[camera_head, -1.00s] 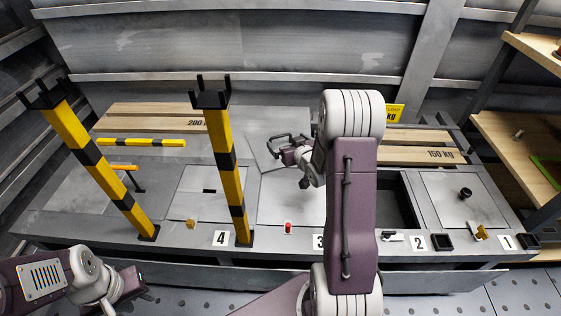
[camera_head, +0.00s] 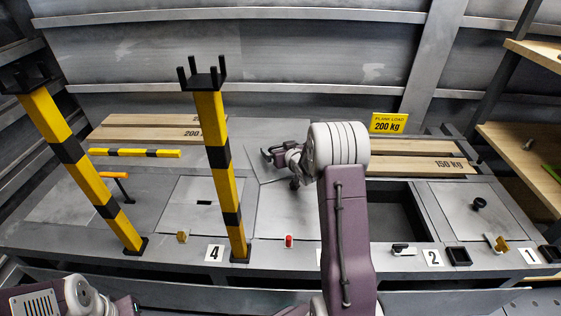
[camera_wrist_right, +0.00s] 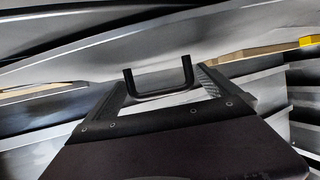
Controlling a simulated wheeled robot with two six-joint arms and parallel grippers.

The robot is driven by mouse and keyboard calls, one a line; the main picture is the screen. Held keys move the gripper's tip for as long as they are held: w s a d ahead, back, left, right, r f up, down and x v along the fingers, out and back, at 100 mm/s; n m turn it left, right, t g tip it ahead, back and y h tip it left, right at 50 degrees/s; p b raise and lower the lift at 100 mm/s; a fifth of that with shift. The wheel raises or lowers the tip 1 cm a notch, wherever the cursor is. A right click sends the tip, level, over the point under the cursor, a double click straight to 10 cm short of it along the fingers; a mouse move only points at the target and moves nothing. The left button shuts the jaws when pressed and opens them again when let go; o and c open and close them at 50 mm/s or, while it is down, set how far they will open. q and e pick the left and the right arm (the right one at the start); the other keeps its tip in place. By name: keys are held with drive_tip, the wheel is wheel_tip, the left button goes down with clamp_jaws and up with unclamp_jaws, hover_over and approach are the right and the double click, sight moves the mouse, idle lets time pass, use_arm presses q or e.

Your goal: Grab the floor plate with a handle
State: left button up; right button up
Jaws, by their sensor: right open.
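In the right wrist view, a black U-shaped handle (camera_wrist_right: 160,83) stands on a pale grey surface, its crossbar towards me. The two dark fingers of my right gripper (camera_wrist_right: 160,97) are spread on either side of it; whether they touch it I cannot tell. In the head view, my right gripper (camera_head: 274,154) is over the back of the bay left of my forearm, above a grey floor plate (camera_head: 285,212). The arm hides part of that bay, and the handle is hard to separate from the fingers there. My left gripper (camera_head: 128,307) is cut off at the bottom left.
Two yellow-black posts (camera_head: 222,160) (camera_head: 80,170) stand on the left of the deck. An open dark bay (camera_head: 395,212) lies right of my arm. A grey plate with a black knob (camera_head: 466,208) is further right. Planks (camera_head: 415,165) lie behind, by a yellow load sign (camera_head: 389,123).

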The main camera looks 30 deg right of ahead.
drive_tip(key=shift+r, duration=0.1)
drive_tip(key=c, duration=2)
drive_tip(key=shift+r, duration=0.15)
wheel_tip(320, 180, up, 5)
drive_tip(key=p, duration=0.4)
drive_tip(key=shift+p, duration=0.3)
drive_tip(key=d+r+p, duration=0.3)
drive_tip(key=d+p, duration=0.1)
drive_tip(key=d, duration=0.1)
drive_tip(key=s+d+r+p, duration=0.1)
drive_tip(key=d+r+p, duration=0.1)
drive_tip(key=d+p, duration=0.2)
drive_tip(key=shift+s+d+r, duration=0.25)
drive_tip(key=shift+d+r, duration=0.15)
drive_tip(key=shift+d, duration=0.9)
